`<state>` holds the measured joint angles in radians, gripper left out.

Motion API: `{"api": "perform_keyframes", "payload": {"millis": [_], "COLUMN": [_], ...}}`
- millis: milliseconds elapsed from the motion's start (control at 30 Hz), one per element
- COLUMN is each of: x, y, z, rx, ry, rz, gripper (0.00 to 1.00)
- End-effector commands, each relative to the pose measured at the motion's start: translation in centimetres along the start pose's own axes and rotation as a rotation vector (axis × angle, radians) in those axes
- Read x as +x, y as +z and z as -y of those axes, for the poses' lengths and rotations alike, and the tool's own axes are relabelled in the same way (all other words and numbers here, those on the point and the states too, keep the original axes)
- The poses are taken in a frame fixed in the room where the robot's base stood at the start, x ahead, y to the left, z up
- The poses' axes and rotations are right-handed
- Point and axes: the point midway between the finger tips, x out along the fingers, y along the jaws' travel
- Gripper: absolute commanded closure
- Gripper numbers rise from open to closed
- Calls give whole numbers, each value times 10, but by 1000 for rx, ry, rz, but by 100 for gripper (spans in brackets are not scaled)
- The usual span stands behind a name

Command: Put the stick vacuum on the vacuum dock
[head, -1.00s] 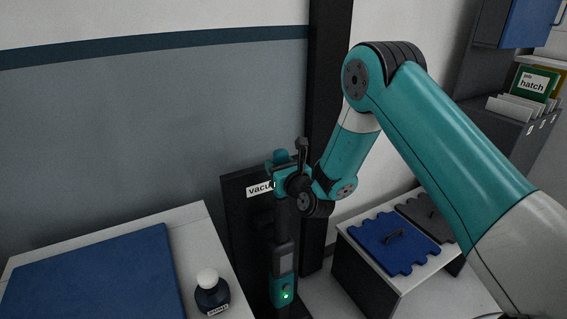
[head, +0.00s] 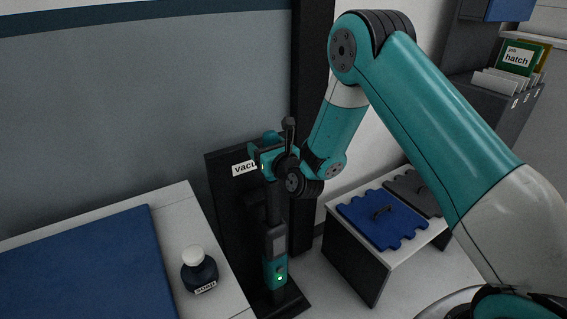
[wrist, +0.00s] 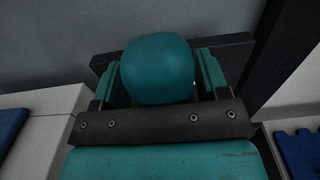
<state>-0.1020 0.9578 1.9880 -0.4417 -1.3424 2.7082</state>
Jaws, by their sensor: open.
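The stick vacuum (head: 273,244) is a slim upright teal and black stick with a grey panel and a green light low down. It stands upright against the vacuum dock (head: 229,192), a dark back panel with a partly hidden "vacu…" label and a dark base plate. Its lower end appears to be at the base plate; the exact contact is unclear. My gripper (head: 266,155) is at the top of the vacuum. In the wrist view the vacuum's rounded teal top (wrist: 157,68) sits between the open jaws of my gripper (wrist: 158,80), with small gaps at the sides.
A white counter with a blue mat (head: 85,265) and a dark bottle (head: 199,272) stands left of the dock. A low white-topped stand with a blue puzzle-edged lid (head: 382,222) is to the right. A dark post (head: 312,75) rises behind my gripper.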

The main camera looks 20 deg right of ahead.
Motion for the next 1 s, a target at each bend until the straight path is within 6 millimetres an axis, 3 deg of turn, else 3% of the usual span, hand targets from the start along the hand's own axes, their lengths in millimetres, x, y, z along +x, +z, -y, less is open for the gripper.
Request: {"api": "perform_keyframes", "payload": {"millis": [100,700,1000], "x": [-13,-92,-111], "y": [-10,-6,3], "z": [2,2,-9], "rx": [1,1,-63], "ry": [-3,-4,42], "rz": [1,5,-3], "gripper": [32,32,32]}}
